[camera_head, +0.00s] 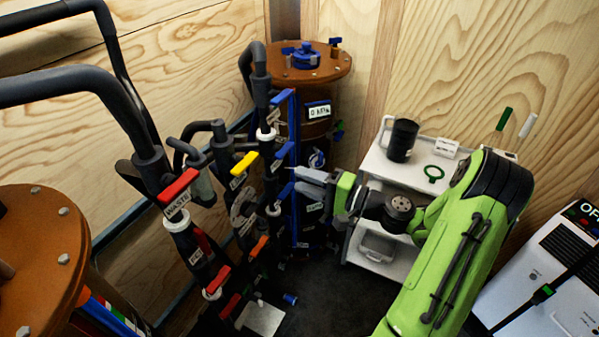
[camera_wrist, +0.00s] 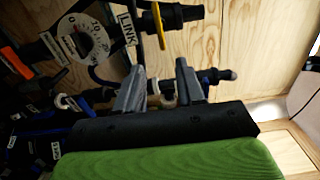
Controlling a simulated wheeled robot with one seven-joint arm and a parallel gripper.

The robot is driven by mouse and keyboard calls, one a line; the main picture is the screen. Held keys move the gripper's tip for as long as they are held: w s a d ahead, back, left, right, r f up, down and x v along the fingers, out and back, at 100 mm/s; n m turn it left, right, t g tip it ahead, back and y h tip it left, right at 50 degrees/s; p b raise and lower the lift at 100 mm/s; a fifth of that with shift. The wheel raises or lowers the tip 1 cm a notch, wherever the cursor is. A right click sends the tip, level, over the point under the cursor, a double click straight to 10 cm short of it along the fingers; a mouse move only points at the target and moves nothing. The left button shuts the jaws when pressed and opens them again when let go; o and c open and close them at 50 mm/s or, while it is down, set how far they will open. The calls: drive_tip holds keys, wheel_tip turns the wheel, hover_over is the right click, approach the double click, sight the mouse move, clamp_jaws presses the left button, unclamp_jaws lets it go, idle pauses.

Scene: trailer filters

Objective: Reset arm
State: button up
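My gripper (camera_head: 312,181) is at the end of my green arm, in the middle of the head view. It points left toward the pipes and blue valve handles. In the wrist view its two grey fingers (camera_wrist: 160,88) stand apart with a gap between them. Nothing is held between them. A dark pipe fitting shows behind the fingers in the wrist view. I cannot tell from the head view how close the fingertips are to the blue handle (camera_head: 281,191) beside them.
Black pipes with red valve handles (camera_head: 178,187) and a yellow handle (camera_head: 244,163) fill the left. A rusty filter tank (camera_head: 300,75) stands at the back. A white cart (camera_head: 376,162) carrying a black cup (camera_head: 402,140) is behind my arm. A white machine (camera_head: 540,290) is at lower right.

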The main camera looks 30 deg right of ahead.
drive_tip(key=s+a+f+n+g+h, duration=0.1)
drive_tip(key=s+a+n+g+h, duration=0.1)
drive_tip(key=s+a+n+g, duration=0.4)
drive_tip(key=s+a+n+g+h, duration=0.1)
drive_tip(key=a+n+g+h, duration=0.2)
drive_tip(key=a, duration=0.5)
drive_tip(key=s+d+r+n+h, duration=0.1)
drive_tip(key=s+r+h, duration=0.1)
drive_tip(key=s, duration=0.6)
drive_tip(key=s+d+r+n+h, duration=0.1)
drive_tip(key=s+d+r+h, duration=0.1)
drive_tip(key=s+r, duration=0.3)
drive_tip(key=s+h, duration=0.1)
drive_tip(key=s, duration=0.2)
drive_tip(key=shift+d+r+h+p, duration=0.2)
drive_tip(key=shift+d+h+p, duration=0.05)
drive_tip(key=shift+h+p, duration=0.05)
drive_tip(key=shift+s, duration=0.1)
